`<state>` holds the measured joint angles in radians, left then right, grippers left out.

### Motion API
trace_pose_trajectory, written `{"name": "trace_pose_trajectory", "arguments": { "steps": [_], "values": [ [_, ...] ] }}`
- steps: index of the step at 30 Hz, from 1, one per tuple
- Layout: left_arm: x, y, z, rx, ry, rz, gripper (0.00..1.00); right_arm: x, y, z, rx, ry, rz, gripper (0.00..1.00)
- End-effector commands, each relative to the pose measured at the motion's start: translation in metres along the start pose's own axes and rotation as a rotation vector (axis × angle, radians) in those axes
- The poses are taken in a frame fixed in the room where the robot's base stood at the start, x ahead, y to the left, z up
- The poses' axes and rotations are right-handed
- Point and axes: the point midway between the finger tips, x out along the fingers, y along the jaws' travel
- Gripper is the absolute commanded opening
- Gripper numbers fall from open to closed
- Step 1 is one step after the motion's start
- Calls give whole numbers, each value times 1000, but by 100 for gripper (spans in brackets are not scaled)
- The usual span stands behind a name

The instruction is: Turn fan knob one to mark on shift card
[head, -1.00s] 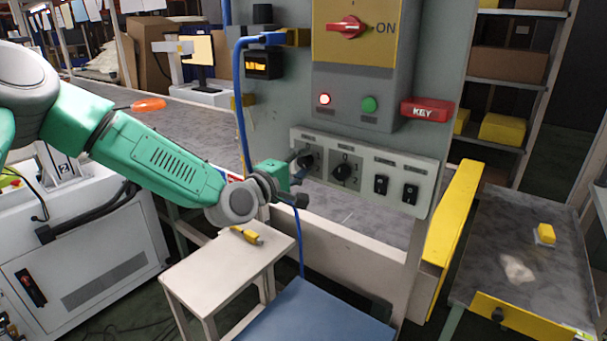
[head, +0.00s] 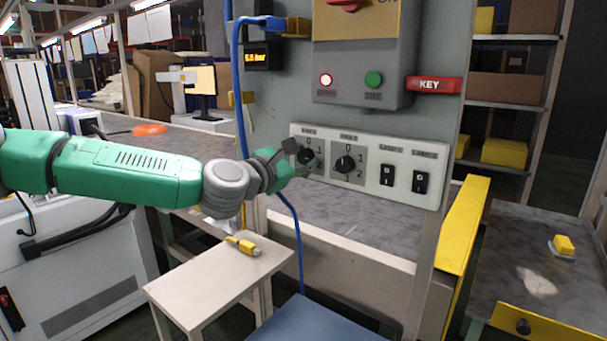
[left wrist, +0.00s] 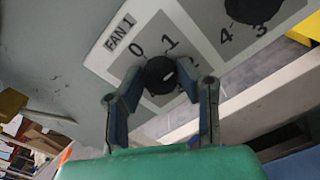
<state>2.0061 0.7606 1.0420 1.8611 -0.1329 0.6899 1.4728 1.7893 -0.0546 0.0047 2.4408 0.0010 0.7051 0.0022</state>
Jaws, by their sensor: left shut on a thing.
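Fan knob one (left wrist: 161,75) is a round black knob on a grey plate labelled FAN 1 (left wrist: 119,33) in the left wrist view. Marks 0 and 1 show beyond it, and a pale mark shows on its right side. My left gripper (left wrist: 162,96) is shut on the knob, one finger on each side. In the head view the left gripper (head: 297,164) reaches the knob from the left and partly covers it (head: 308,152). I cannot make out a shift card for certain. My right gripper is not in view.
Fan knob two (head: 345,164) and two black switches (head: 403,179) sit to the right on the white panel (head: 436,165). A blue hose (head: 238,95) hangs left of it. A small pale table (head: 215,275) with a yellow object (head: 243,245) stands below.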

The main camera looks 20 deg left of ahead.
Motion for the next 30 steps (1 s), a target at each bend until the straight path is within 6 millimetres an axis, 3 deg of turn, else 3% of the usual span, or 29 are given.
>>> {"name": "trace_pose_trajectory", "arguments": {
  "steps": [1,12,21,30],
  "values": [
    [-1,-9,-13,-50,13,-12,0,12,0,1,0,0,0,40],
    [0,-8,-12,-363,14,-11,0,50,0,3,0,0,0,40],
    [0,-7,-10,-517,16,-10,0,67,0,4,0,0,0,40],
    [0,-6,-9,-571,17,-9,0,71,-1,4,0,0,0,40]
  ]
}}
